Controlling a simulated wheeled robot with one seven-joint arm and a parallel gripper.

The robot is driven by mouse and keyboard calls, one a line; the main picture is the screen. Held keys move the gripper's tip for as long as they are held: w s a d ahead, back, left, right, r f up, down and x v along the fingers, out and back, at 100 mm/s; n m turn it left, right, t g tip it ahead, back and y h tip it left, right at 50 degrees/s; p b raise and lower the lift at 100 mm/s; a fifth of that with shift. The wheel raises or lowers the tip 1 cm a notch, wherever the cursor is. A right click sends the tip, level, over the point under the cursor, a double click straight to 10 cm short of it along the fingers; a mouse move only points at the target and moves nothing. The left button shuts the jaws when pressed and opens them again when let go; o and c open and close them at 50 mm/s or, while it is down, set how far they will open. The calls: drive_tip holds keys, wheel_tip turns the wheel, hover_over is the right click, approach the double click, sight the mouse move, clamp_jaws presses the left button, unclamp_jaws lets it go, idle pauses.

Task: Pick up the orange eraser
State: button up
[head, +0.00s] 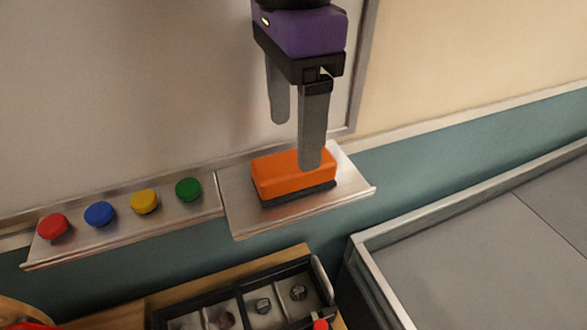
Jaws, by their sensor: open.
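The orange eraser (280,178) has a dark underside and lies on a metal ledge (240,215) below a whiteboard. My gripper (294,143) is purple and black with two grey fingers pointing down. The fingers are apart with nothing held between them. The nearer fingertip overlaps the right part of the eraser in the picture. The farther fingertip shows higher, above and behind the eraser. I cannot tell whether either finger touches it.
Red (53,227), blue (100,214), yellow (144,201) and green (188,189) round pieces sit on the tray (120,231) to the left. The whiteboard (130,90) stands behind. Below are a compartmented box (240,306) and a grey-topped surface with a raised rim (480,250).

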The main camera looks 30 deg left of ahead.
sight(294, 161)
drive_tip(key=f, duration=0.7)
drive_tip(key=shift+w+a+f+p, duration=0.15)
drive_tip(key=shift+w+a+p, duration=0.05)
drive_tip(key=shift+w+p, duration=0.2)
drive_tip(key=c, duration=1.4)
drive_tip(key=shift+c, duration=0.2)
drive_tip(key=shift+s+d+r+b, duration=0.1)
drive_tip(key=shift+d+r+b, duration=0.15)
drive_tip(key=shift+r, duration=0.2)
wheel_tip(294, 161, up, 6)
drive_tip(key=shift+a+r, duration=0.1)
drive_tip(key=shift+a, duration=0.05)
drive_tip(key=s+d+b, duration=0.3)
drive_tip(key=s+d, duration=1)
drive_tip(key=d, duration=0.1)
drive_tip(key=shift+d+b, duration=0.35)
drive_tip(key=shift+d, duration=0.05)
